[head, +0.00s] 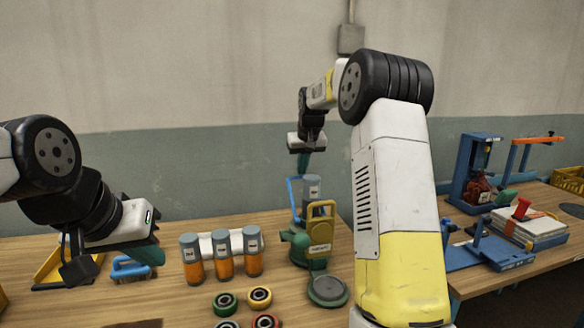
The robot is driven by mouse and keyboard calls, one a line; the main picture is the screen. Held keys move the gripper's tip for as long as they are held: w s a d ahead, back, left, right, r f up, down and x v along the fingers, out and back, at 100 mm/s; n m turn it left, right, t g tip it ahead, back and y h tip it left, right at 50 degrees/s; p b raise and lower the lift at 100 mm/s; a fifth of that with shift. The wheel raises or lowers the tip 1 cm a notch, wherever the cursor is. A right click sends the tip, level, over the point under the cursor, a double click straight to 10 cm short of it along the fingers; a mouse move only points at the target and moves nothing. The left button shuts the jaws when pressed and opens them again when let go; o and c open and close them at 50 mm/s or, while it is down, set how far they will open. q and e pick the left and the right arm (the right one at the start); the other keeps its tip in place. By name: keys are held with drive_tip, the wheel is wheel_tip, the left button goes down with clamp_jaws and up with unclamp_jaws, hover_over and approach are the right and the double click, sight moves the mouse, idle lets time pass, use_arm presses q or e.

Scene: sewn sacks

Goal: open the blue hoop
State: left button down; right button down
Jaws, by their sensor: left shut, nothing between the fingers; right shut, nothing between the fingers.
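A thin blue hoop (291,191) stands on a green stand (300,245) near the table's back edge, left of a grey-topped cylinder (312,186). The hoop's right side and how it is fastened cannot be made out. My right gripper (303,165), with teal fingers, points down just above the hoop and cylinder; it is shut and empty. I cannot tell whether it touches the hoop. My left gripper (140,252) is shut and empty at the left, over a blue-handled brush (130,270) and away from the hoop.
Several grey-and-orange canisters (223,256) stand left of the stand. A yellow tag-like piece (321,225) stands in front of it, and coloured rings (260,298) lie near the front. A second table holds blue fixtures (478,170).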

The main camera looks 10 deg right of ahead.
idle(0.3)
drive_tip(key=w+r+v, duration=0.1)
drive_tip(key=w+v, duration=0.1)
drive_tip(key=v, duration=1.1)
drive_tip(key=s+a+r, duration=0.1)
drive_tip(key=s+r, duration=0.1)
drive_tip(key=s, duration=0.6)
drive_tip(key=s+a+f, duration=0.1)
drive_tip(key=s+f, duration=0.3)
drive_tip(key=s, duration=0.6)
drive_tip(key=s+a+f+y, duration=0.1)
drive_tip(key=s+f, duration=0.3)
drive_tip(key=s, duration=0.6)
drive_tip(key=s+a+f+t+y, duration=0.1)
drive_tip(key=s+a+f, duration=0.2)
drive_tip(key=s, duration=0.7)
drive_tip(key=shift+f, duration=1)
drive_tip(key=shift+s, duration=0.15)
